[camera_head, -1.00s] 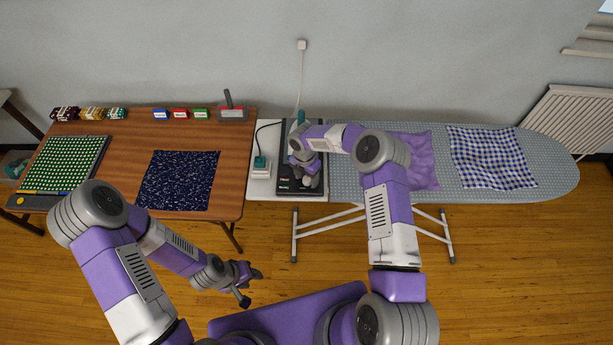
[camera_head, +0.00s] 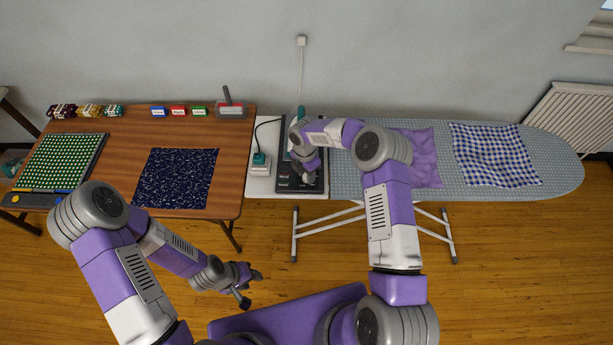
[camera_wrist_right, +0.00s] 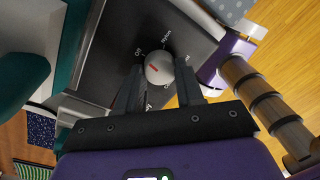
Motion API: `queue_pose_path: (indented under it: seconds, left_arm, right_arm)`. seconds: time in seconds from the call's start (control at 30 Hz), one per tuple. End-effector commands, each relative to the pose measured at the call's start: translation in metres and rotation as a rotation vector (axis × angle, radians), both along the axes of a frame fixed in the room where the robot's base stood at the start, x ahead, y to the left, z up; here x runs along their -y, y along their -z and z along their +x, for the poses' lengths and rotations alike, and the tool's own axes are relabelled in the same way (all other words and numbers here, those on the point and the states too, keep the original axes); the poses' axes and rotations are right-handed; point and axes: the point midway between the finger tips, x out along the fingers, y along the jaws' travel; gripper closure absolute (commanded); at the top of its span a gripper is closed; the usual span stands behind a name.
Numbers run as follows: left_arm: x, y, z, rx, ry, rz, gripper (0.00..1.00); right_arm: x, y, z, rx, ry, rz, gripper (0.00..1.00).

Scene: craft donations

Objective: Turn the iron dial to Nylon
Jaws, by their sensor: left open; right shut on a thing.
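The iron dial (camera_wrist_right: 159,68) is a pale round knob with a red mark, set on a dark panel (camera_wrist_right: 112,42) in the right wrist view. Printed labels ring it; "Off" is at its upper left and "Nylon" at its upper right. The red mark lies slanted across the knob; which label it points to is hard to tell. My right gripper (camera_wrist_right: 158,84) is shut on the dial, one finger on each side. In the head view it (camera_head: 309,175) hides the dial over the dark panel. My left gripper (camera_head: 250,285) is open and empty over the floor, away from the board.
A teal and white block (camera_head: 260,162) with a black cable stands left of the panel. Purple cloth (camera_head: 424,160) and a blue checked cloth (camera_head: 495,155) lie on the ironing board (camera_head: 560,172). A wooden table (camera_head: 228,170) with dark fabric stands at the left.

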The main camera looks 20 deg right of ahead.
Motion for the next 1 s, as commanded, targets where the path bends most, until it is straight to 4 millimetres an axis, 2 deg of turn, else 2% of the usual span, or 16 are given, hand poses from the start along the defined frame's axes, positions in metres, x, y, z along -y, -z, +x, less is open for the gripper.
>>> queue_pose_path:
  seconds: [0.03, 0.1, 0.4, 1.0]
  left_arm:
    - [0.000, 0.010, 0.000, 0.000, 0.000, 0.000, 0.57]
    - [0.000, 0.018, 0.000, 0.000, 0.000, 0.000, 0.57]
    - [0.000, 0.044, 0.000, 0.000, 0.000, 0.000, 0.57]
    - [0.000, 0.073, 0.000, 0.000, 0.000, 0.000, 0.57]
  right_arm:
    - [0.000, 0.003, 0.001, 0.003, 0.042, -0.001, 0.94]
    - [0.000, 0.003, 0.001, 0.003, 0.105, -0.001, 0.94]
    - [0.000, 0.002, 0.002, 0.003, 0.392, 0.000, 0.94]
    - [0.001, 0.001, 0.003, 0.001, 0.880, -0.001, 0.94]
